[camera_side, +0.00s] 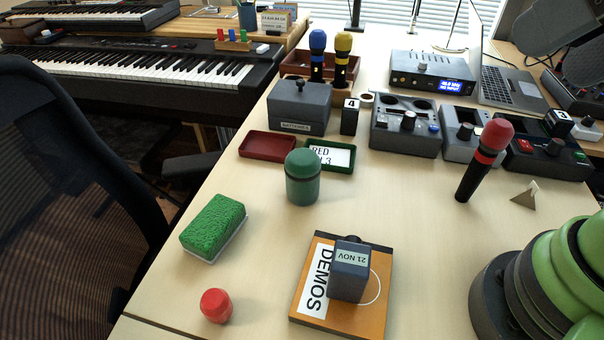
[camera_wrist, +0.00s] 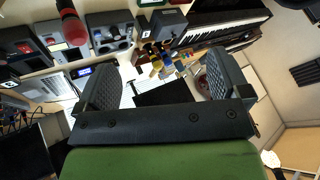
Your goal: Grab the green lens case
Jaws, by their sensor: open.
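The green lens case (camera_side: 303,177) appears to be the upright green cylinder with a domed lid, standing on the table in the side view. It is left of centre, in front of a green tray. I cannot make it out in the wrist view. My gripper (camera_wrist: 163,76) shows in the wrist view with its two dark ribbed fingers wide apart and nothing between them. In the side view I cannot clearly pick out the fingers, and the gripper is not at the case.
A green sponge (camera_side: 213,227) and a red knob (camera_side: 216,305) lie left and nearer. An orange DEMOS box (camera_side: 377,314) with a grey block (camera_side: 349,271) stands in front of the case. A red tray (camera_side: 267,146) lies behind; a red microphone (camera_side: 484,160) stands right.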

